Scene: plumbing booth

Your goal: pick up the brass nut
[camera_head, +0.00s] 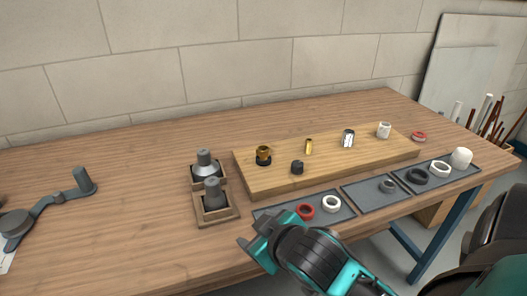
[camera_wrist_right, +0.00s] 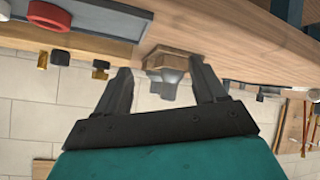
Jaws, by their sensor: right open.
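A brass-coloured piece (camera_head: 263,152) with a dark lower part stands on the raised wooden board near its left end; it looks like the brass nut. A slimmer brass piece (camera_head: 308,146) stands to its right. My right gripper (camera_head: 254,230) is over the table's front, in front of the board and apart from both brass pieces. In the right wrist view my right gripper (camera_wrist_right: 160,70) is open, with nothing held. A wooden holder (camera_wrist_right: 178,56) with a grey fitting shows beyond and between its fingers. My left gripper is not in view.
Two wooden holders (camera_head: 228,216) with grey fittings stand left of the board (camera_head: 345,166). Grey trays (camera_head: 340,215) in front hold a red ring (camera_head: 305,211), a white ring (camera_head: 331,203) and other parts. A dark cap (camera_head: 297,167) stands near the brass pieces.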

